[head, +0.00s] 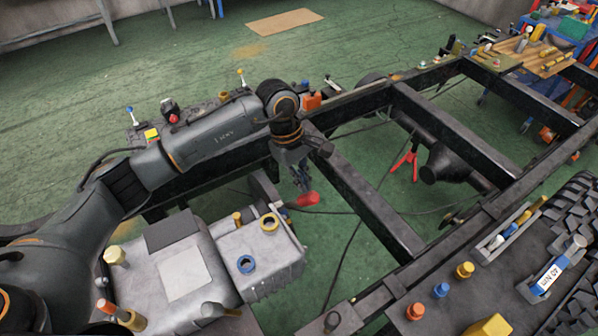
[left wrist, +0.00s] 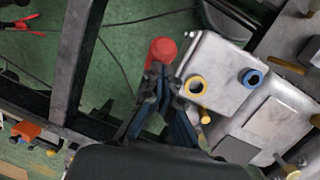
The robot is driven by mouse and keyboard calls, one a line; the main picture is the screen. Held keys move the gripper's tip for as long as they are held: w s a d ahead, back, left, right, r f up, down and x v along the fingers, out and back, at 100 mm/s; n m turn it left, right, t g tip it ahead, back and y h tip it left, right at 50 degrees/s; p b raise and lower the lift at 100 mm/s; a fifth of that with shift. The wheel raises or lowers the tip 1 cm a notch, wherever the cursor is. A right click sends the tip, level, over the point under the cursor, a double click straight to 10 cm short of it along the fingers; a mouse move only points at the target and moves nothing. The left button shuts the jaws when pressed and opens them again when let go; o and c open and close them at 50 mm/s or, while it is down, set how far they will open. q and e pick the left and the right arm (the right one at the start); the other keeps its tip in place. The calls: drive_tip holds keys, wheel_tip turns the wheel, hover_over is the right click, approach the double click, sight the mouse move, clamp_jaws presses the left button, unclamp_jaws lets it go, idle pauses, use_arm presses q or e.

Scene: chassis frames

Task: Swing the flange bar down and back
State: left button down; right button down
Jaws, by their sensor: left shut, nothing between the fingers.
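My left gripper (head: 303,183) reaches down inside the black chassis frame, beside the grey metal housing (head: 262,262). Its fingers are shut with nothing between them. A red rounded end (head: 308,199), perhaps the grip of the flange bar, is just past the fingertips. In the left wrist view the red end (left wrist: 162,50) shows right at the tips of my left gripper (left wrist: 158,70); I cannot tell whether they touch. The rest of any bar is hidden. The housing carries a yellow ring (head: 269,222) and a blue ring (head: 246,264). My right gripper is not in view.
Black frame rails and a crossmember (head: 360,195) surround the work area. A red stand (head: 405,162) is under the frame. Loose caps, a wrench marked 40 Nm (head: 552,274) and a knobbly tyre (head: 570,215) are at right. Green floor is open behind.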

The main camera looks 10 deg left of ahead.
sight(311, 204)
use_arm(q)
drive_tip(key=shift+s+d+f, duration=0.15)
drive_tip(key=shift+f, duration=0.1)
drive_tip(key=s+d+f+b, duration=0.2)
drive_tip(key=shift+s+d+b, duration=0.2)
drive_tip(key=shift+b, duration=0.2)
drive_tip(key=shift+s+d, duration=0.1)
drive_tip(key=shift+r, duration=0.1)
